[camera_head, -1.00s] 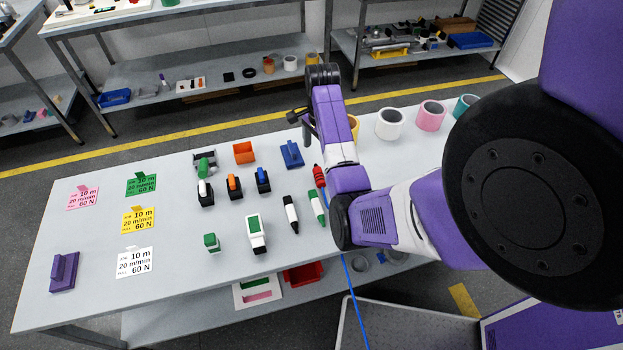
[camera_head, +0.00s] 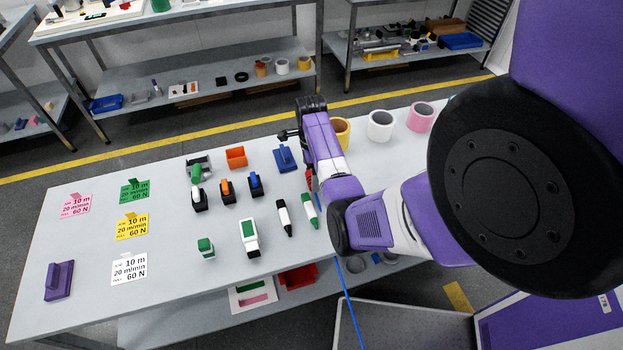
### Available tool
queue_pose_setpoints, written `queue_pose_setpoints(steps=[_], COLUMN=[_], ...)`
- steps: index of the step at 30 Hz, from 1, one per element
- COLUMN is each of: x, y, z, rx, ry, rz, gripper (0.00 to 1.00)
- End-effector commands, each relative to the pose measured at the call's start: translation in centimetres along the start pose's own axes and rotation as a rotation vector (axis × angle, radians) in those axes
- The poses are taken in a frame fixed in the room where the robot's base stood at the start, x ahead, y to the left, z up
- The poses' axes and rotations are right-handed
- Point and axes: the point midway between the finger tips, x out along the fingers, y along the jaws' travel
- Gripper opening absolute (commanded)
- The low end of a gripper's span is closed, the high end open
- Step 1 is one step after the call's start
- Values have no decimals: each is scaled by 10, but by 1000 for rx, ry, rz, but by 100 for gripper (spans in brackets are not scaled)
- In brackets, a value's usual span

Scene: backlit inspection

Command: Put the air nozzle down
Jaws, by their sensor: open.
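A blue hose (camera_head: 349,299) shows below my arm and runs down over the bench's front edge. My gripper (camera_head: 287,135) is at the far end of my arm, above the back of the bench near the blue holder. It is open, with nothing visible in it, and is apart from the nozzle. Its fingers are small and dark, and partly hidden by my wrist.
The grey bench (camera_head: 180,285) holds an orange bin (camera_head: 236,157), a blue holder (camera_head: 285,159), several tools, markers and label cards. A purple block (camera_head: 59,281) is at left. Tape rolls (camera_head: 380,125) stand at the back right. The front left is mostly clear.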

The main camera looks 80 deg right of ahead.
Motion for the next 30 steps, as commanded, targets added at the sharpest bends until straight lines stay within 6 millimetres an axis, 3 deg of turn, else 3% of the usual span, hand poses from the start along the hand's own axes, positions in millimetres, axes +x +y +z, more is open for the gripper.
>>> queue_pose_setpoints(steps=[9, 18, 19, 20, 30], x=[6, 6, 6, 6, 0], y=[0, 0, 0, 0, -1], z=[0, 0, 0, 0, 0], rx=[-1, -1, -1, -1, -1], ry=[0, 0, 0, 0, 0], rz=[0, 0, 0, 0, -1], gripper=[100, 41, 41, 34, 34])
